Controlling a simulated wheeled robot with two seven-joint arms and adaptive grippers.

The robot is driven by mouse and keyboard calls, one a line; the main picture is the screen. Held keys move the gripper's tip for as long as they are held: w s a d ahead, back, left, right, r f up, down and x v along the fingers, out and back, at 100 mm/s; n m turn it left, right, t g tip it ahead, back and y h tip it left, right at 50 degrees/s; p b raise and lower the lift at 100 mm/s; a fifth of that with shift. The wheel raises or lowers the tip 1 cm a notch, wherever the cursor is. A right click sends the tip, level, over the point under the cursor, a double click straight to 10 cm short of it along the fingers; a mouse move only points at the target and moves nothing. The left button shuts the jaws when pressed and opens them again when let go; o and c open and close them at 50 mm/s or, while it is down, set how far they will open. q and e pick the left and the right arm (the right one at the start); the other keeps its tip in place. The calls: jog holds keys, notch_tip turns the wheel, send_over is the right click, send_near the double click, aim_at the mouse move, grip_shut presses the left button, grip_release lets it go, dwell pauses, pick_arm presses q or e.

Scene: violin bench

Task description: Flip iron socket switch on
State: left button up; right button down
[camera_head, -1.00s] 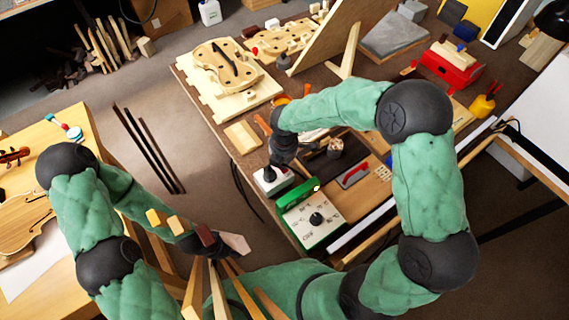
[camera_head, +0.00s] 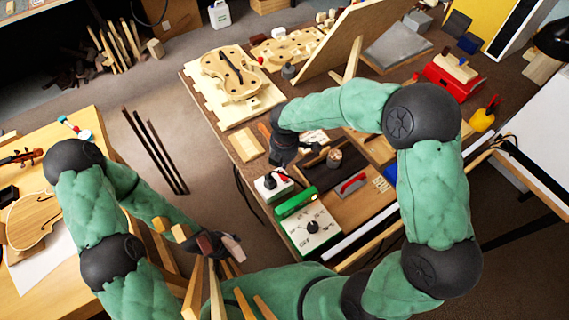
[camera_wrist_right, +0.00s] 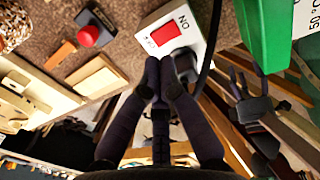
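The iron socket is a white box (camera_wrist_right: 196,50) with a red rocker switch (camera_wrist_right: 166,35) and an "ON" mark at one end. I cannot tell which way the rocker is tilted. A black plug (camera_wrist_right: 187,67) with a cable sits in the socket. In the head view the socket (camera_head: 268,192) lies at the bench's near left edge. My right gripper (camera_wrist_right: 160,72) has its fingertips together, empty, just short of the switch in the wrist view; it also shows above the socket in the head view (camera_head: 276,166). My left gripper (camera_wrist_right: 249,82) is apart from the socket, fingers seemingly spread.
A green and white box with a dial (camera_head: 325,240) stands beside the socket. A red push button (camera_wrist_right: 88,37) on a dark base is nearby in the wrist view. A violin body in a mould (camera_head: 232,75) lies further back. Wooden sticks stand near my left gripper.

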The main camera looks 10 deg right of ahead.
notch_tip(320, 180, up, 8)
jog(key=p, duration=0.2)
jog(key=shift+s, duration=0.2)
jog(key=shift+s, duration=0.1)
dwell(0.4)
